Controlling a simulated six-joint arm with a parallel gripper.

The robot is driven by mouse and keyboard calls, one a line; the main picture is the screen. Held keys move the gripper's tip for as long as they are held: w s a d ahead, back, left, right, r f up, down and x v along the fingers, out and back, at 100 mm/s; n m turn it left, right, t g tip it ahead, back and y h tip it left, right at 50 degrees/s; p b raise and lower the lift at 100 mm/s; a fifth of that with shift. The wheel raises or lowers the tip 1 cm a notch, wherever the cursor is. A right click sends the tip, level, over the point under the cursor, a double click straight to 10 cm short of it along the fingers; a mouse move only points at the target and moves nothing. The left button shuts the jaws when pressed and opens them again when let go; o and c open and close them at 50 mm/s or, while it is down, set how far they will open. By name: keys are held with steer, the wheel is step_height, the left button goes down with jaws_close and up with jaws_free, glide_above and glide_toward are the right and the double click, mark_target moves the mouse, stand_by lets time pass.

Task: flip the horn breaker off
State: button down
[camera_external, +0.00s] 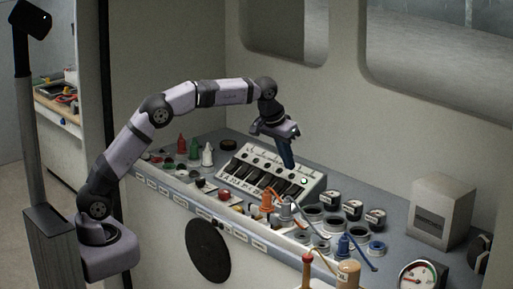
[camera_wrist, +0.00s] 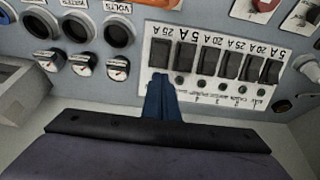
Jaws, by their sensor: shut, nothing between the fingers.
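In the wrist view the panel (camera_wrist: 219,78) shows several black rockers, amp labels and small dark lamps. The small name labels are too blurred to tell which rocker is the horn's. My gripper (camera_external: 290,164) points down over the panel's right half. Its blue fingers (camera_wrist: 159,78) are shut and empty, with tips just below the leftmost rocker (camera_wrist: 160,53) in the wrist view. They hide the panel there; contact cannot be told.
Round gauges (camera_external: 353,209) and dark rings crowd the counter right of the panel. Small bottles (camera_external: 207,154) stand to the left. A grey box (camera_external: 440,212) is at the far right.

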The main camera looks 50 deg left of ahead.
steer(key=v, duration=0.7)
steer(key=shift+w+b, duration=0.2)
steer(key=shift+b, duration=0.1)
steer(key=shift+s+a+g, duration=0.15)
steer(key=shift+s+g, duration=0.35)
steer(key=shift+s, duration=0.05)
steer(key=shift+r, duration=0.1)
glide_above(288, 191)
steer(key=s, duration=0.1)
step_height(288, 191, down, 12)
steer(key=shift+s+r, duration=0.1)
steer(key=shift+f+p, duration=0.5)
steer(key=shift+f, duration=0.4)
